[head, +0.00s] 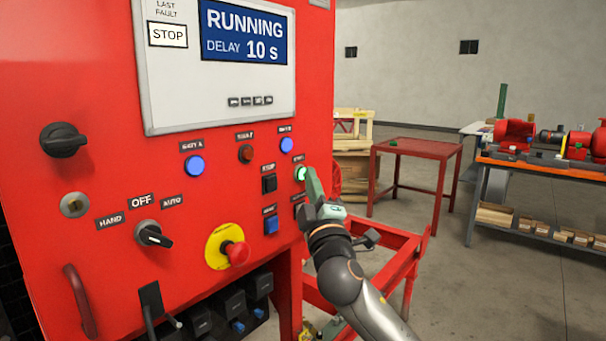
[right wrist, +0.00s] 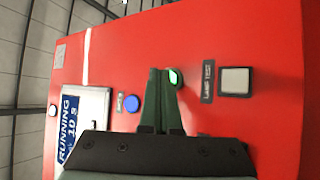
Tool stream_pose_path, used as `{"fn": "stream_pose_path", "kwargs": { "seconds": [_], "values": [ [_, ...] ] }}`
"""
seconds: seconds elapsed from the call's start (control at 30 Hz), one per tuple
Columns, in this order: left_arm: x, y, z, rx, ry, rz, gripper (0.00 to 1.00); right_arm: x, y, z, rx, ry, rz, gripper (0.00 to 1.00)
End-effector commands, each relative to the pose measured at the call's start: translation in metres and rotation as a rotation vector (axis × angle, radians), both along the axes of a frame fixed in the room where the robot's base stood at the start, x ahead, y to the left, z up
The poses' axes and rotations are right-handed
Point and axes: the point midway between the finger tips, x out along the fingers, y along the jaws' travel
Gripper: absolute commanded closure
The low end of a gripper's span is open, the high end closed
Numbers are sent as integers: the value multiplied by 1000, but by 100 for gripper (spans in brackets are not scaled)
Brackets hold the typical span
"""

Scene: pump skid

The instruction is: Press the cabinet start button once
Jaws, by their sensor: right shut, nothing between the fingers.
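The red cabinet (head: 105,180) fills the left of the head view. Its start button (head: 301,173) glows green on the right part of the panel, under a small label. My right gripper (head: 312,180) is shut and empty, with its fingertips at or very close to the green button; I cannot tell whether they touch. In the right wrist view the closed green fingers (right wrist: 160,85) partly cover the lit green button (right wrist: 175,78). The display (head: 245,32) reads RUNNING, DELAY 10 s, with STOP under LAST FAULT. My left gripper is not in view.
Close to the green button are a black button (head: 269,184), a blue button (head: 271,225) and a blue lamp (head: 286,145). A red emergency stop (head: 237,252) sits lower left, beside a selector knob (head: 152,235). A red table (head: 410,150) and a workbench (head: 545,165) stand behind.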

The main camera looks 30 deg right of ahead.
Motion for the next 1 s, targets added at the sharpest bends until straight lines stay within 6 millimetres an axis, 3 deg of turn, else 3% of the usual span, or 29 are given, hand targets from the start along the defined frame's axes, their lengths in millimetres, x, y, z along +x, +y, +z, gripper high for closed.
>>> {"fn": "stream_pose_path", "kwargs": {
  "seconds": [0.57, 1.0],
  "values": [
    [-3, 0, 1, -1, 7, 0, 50, -13, -5, 0, 0, 0, -1, 100],
    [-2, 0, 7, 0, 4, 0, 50, -51, -21, 0, -1, 2, -1, 100]
  ]
}}
